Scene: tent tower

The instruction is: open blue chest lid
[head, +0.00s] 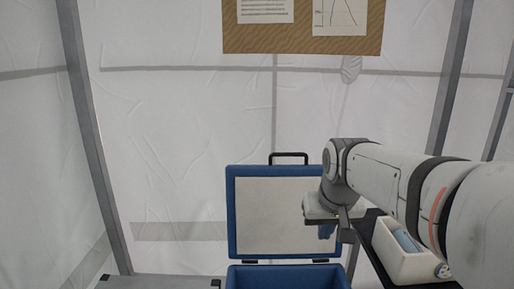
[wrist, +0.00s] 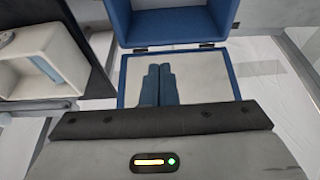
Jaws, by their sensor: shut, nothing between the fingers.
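The blue chest (head: 285,279) stands low in the middle of the head view, cut off by the bottom edge. Its lid (head: 272,215) stands upright behind the body, open, with a pale inner panel, a blue rim and a black handle (head: 289,155) on top. In the wrist view the chest body (wrist: 180,22) is at the top and the lid (wrist: 208,75) lies below it, joined by hinges. My gripper (head: 327,232) is in front of the lid's right side. Its blue fingers (wrist: 157,75) are together and empty; I cannot tell whether they touch the panel.
A white bin (head: 400,255) holding a blue item sits on a dark surface (head: 378,262) to the right of the chest, below my arm. A grey surface (head: 160,282) is at lower left. A board with papers (head: 300,38) hangs above. White tent walls stand behind.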

